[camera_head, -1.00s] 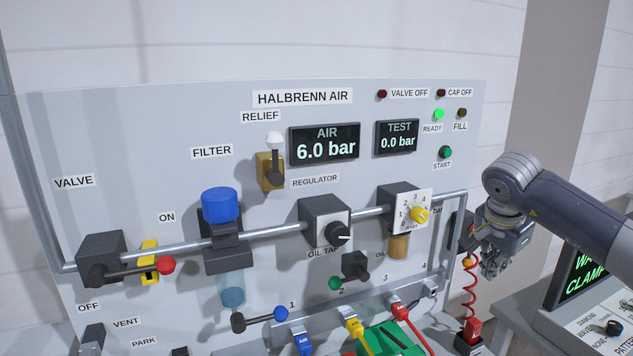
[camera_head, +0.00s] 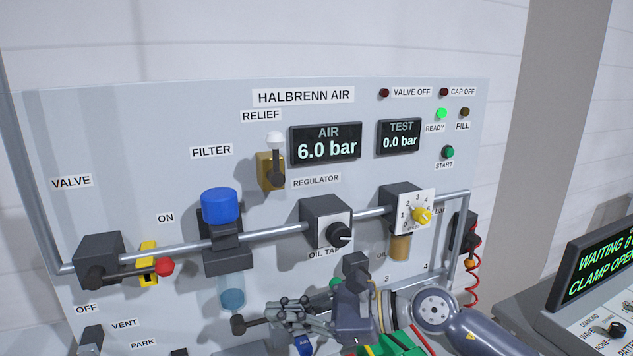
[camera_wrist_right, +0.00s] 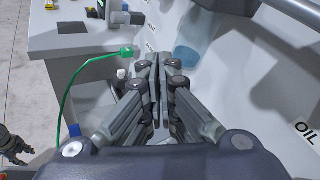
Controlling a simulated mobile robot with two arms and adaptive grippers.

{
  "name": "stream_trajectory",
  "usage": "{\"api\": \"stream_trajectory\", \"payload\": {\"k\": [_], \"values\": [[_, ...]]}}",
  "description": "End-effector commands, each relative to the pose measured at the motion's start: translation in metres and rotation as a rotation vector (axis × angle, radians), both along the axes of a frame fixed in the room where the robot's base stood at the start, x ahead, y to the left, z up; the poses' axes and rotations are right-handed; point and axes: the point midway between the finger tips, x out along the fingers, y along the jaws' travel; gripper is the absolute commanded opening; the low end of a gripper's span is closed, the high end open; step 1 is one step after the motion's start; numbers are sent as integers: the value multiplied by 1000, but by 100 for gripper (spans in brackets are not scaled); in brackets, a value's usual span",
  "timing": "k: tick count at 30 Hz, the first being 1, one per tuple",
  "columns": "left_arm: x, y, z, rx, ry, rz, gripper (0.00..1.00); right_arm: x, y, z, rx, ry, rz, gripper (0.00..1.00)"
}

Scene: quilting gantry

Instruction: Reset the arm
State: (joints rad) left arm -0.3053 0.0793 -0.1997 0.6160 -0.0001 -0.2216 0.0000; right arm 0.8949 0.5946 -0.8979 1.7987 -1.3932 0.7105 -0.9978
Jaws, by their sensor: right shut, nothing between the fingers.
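My right gripper (camera_head: 268,313) is in front of the lower part of the grey air panel (camera_head: 130,130), below the filter and regulator. Its fingers point left, near the dark end of the lever marked 1. In the right wrist view my right gripper (camera_wrist_right: 158,62) has its fingers together, with nothing between them. The gripper and arm hide the blue knob of that lever and part of the hose connectors.
The valve lever with its red knob (camera_head: 165,267) and the blue-capped filter (camera_head: 220,205) are left of my right gripper. The regulator (camera_head: 325,222) is above it. A green hose (camera_wrist_right: 80,85) shows in the right wrist view. A console screen (camera_head: 600,262) stands at the right.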

Motion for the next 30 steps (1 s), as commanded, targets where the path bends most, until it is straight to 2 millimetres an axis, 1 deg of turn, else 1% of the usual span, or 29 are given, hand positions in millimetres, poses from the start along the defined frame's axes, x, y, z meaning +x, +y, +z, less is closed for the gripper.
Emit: {"api": "stream_trajectory", "payload": {"k": [1, 2, 3, 5, 6, 8, 9, 11, 13, 14, 15, 17, 18, 20, 21, 23, 24, 26, 27, 29, 30], "values": [[1, 0, 0, 0, -1, 0, 40, -10, 11, 14, 142, 86, -22, 0], [1, 0, 0, 0, -2, 0, 40, -12, 14, 24, 226, 139, -40, 0], [2, 0, 0, 0, -2, 0, 40, -15, 16, 37, 340, 213, -67, 0], [2, 0, 0, -1, -3, 0, 40, -15, 13, 55, 507, 332, -111, 0], [3, 0, 0, -1, -4, 0, 40, -13, 8, 66, 617, 414, -143, 0], [3, 0, 0, 0, -5, 0, 40, -7, -6, 77, 778, 541, -197, 0], [4, 0, 0, 0, -6, 0, 40, -2, -17, 81, 884, 627, -235, 0], [6, 0, 0, -1, -9, 0, 40, 7, -37, 83, 1041, 760, -298, 0], [8, -1, 1, -2, -12, 0, 40, 18, -65, 75, 1218, 916, -380, 0], [9, -1, 1, -2, -13, 0, 40, 22, -78, 69, 1293, 983, -418, 0], [10, -1, 1, -1, -15, 0, 40, 27, -95, 58, 1391, 1074, -470, 0], [10, -1, 1, -1, -16, 0, 40, 31, -121, 36, 1535, 1206, -555, 0], [11, -1, 1, -2, -17, 0, 40, 32, -138, 19, 1631, 1292, -615, 0], [11, -1, 1, -1, -16, 0, 40, 30, -162, -12, 1769, 1420, -712, 0], [11, -1, 1, -1, -16, 0, 40, 26, -178, -35, 1860, 1504, -783, 0], [10, -1, 1, -1, -16, 0, 40, 14, -199, -71, 1992, 1622, -896, 0], [10, -1, 1, -1, -16, 0, 40, 3, -211, -97, 2078, 1695, -977, 0], [10, -1, 1, -1, -16, 0, 40, -18, -227, -134, 2204, 1800, -1107, 0], [10, -1, 1, -1, -16, 0, 40, -36, -236, -158, -2228, -1818, 1170, 0], [10, -1, 1, -1, -15, 0, 40, -64, -246, -191, -2084, -1692, 1168, 0], [10, -1, 1, -1, -15, -1, 40, -84, -250, -209, -2000, -1614, 1167, 0]]}}
